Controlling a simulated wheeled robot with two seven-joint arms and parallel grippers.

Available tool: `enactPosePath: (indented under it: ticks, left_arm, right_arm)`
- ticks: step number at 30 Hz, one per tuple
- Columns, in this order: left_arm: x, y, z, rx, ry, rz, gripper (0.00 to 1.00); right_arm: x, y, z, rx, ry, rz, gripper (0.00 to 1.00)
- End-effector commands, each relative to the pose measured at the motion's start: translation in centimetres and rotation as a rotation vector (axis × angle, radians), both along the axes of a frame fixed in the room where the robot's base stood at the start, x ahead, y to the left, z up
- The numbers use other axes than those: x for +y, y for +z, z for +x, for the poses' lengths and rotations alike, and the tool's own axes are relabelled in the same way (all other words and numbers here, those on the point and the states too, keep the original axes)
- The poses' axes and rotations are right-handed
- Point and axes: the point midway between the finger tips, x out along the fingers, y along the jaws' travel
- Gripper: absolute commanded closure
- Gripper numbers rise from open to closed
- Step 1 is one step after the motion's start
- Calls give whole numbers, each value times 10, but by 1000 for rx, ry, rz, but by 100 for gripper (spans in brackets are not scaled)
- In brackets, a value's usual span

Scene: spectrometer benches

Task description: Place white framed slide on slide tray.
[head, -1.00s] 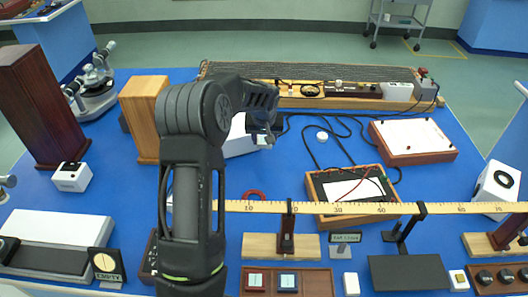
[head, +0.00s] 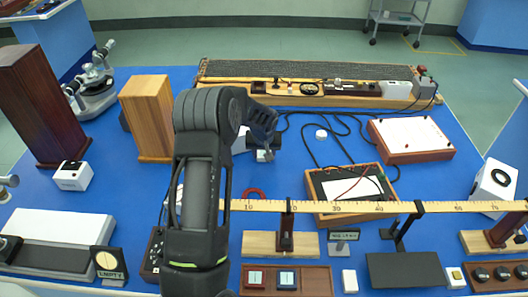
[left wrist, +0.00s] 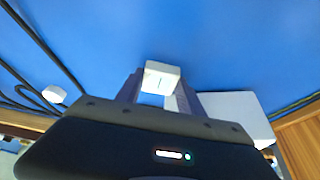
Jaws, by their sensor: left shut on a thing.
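My left gripper (head: 264,149) hangs over the blue bench in the middle of the head view. In the left wrist view its fingertips (left wrist: 158,88) are shut on a small white piece with a thin dark line, which looks like the white framed slide (left wrist: 161,74). In the head view the gripper hides most of it. The dark wooden slide tray (head: 318,280) lies at the front edge, below and apart from the gripper. My right gripper is not in view.
A long yellow ruler (head: 330,207) spans the bench between gripper and tray, held by stands. A framed box with cables (head: 315,190) lies right of the gripper. A wooden block (head: 146,120) stands left.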

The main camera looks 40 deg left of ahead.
Motion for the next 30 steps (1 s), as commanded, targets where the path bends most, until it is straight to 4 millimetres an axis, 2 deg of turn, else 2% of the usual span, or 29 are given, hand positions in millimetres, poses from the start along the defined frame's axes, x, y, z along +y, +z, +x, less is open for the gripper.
enactPosePath:
  ticks: [8, 9, 16, 24, 28, 30]
  left_arm:
    - [0, -4, 0, -1, 0, 1, 95]
    - [0, -3, 0, -1, 0, 1, 54]
    - [0, -2, 0, -1, 0, 1, 35]
    - [0, -1, 0, 0, 0, 0, 34]
    - [0, 4, 0, -1, 0, 1, 34]
    - [-2, 8, -1, -3, 0, 1, 34]
  right_arm:
    - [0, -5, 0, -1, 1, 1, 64]
    - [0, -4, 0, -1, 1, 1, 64]
    - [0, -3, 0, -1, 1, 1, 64]
    - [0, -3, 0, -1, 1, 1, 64]
    - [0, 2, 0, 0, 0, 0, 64]
    - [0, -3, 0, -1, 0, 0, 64]
